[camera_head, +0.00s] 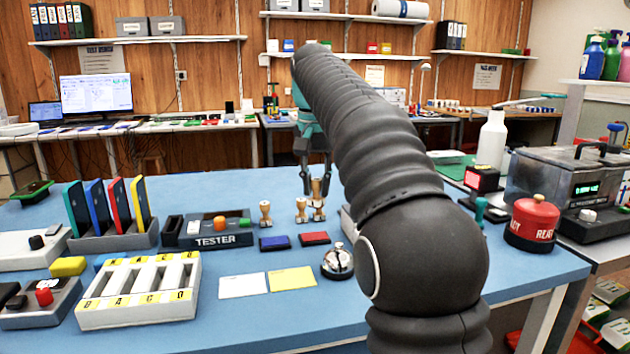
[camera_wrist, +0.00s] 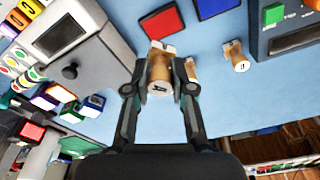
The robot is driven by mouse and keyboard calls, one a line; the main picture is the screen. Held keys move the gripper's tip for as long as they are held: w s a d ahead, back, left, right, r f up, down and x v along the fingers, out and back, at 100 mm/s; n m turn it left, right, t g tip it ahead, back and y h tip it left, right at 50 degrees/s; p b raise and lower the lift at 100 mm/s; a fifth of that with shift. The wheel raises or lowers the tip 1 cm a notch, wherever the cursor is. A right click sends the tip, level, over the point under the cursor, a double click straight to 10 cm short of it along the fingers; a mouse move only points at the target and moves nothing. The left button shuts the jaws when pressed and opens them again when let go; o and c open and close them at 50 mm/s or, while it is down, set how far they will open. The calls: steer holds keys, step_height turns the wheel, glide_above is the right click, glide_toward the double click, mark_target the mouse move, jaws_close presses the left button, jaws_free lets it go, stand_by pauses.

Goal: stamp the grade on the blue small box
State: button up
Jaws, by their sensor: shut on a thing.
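My gripper (camera_head: 316,180) is shut on a wooden stamp (camera_wrist: 159,77), upright over the blue table just behind the ink pads. In the wrist view, my gripper (camera_wrist: 160,85) has a finger on each side of its handle. Two more wooden stamps stand to its left in the head view: one close by (camera_head: 300,211) and one farther off (camera_head: 265,212). A blue ink pad (camera_head: 274,243) and a red ink pad (camera_head: 314,238) lie in front. A blue block (camera_head: 104,263) shows partly behind the white tray; I cannot tell whether it is the small box.
A white lettered tray (camera_head: 140,312), a tester (camera_head: 215,235) and a phone rack (camera_head: 120,238) stand left. A white card (camera_head: 243,285), yellow card (camera_head: 292,278) and bell (camera_head: 338,262) lie in front. My arm hides the table's middle right. A red canister (camera_head: 532,222) stands right.

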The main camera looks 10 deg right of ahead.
mark_target(314, 199)
steer(key=shift+w+a, duration=0.1)
steer(key=shift+a, duration=0.15)
steer(key=shift+f, duration=0.95)
step_height(314, 199, down, 4)
steer(key=b, duration=0.4)
steer(key=shift+f, duration=0.1)
steer(key=shift+f, duration=0.5)
stand_by(0.8)
step_height(314, 199, up, 5)
steer(key=p, duration=0.4)
steer(key=shift+r, duration=1)
steer(key=shift+d, duration=0.15)
